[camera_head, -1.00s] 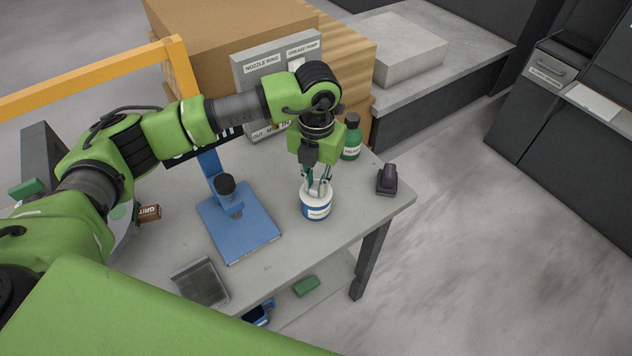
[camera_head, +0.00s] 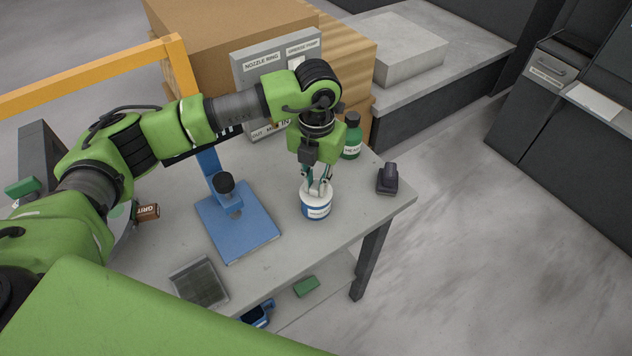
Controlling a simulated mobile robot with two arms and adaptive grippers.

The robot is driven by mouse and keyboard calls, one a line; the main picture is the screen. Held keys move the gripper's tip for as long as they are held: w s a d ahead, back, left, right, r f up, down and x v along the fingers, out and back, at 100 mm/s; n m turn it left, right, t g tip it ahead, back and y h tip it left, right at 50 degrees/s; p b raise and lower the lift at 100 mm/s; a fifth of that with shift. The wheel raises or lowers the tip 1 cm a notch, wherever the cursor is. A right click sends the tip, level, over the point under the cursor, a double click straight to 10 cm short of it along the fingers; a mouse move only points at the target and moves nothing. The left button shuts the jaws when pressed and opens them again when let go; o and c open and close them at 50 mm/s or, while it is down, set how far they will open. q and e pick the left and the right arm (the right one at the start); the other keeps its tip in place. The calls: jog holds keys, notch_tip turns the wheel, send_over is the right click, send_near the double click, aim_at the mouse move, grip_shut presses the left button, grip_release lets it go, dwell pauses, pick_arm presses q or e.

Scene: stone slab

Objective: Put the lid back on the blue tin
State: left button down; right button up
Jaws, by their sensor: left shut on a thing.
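The blue tin (camera_head: 317,211) stands upright near the right part of the grey table, with a white label and a blue band. A pale, whitish lid (camera_head: 309,190) shows at its top, between the fingers. My left gripper (camera_head: 318,189) points straight down over the tin and is shut on the lid. The lid looks level and at the tin's rim, but the fingers partly cover it, so I cannot tell whether it is fully seated. My right gripper is not in view.
A blue stand (camera_head: 237,222) is left of the tin on the table (camera_head: 285,262). A green bottle (camera_head: 351,142) is behind it and a dark scanner-like object (camera_head: 387,179) to its right. A shallow clear-topped tray (camera_head: 199,284) lies at the front left. Bare tabletop lies in front of the tin.

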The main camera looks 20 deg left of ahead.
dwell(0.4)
pick_arm(q)
jog(key=c, duration=1.4)
grip_release()
jog(key=shift+r+p, duration=1.75)
jog(key=shift+r, duration=1.75)
grip_shut()
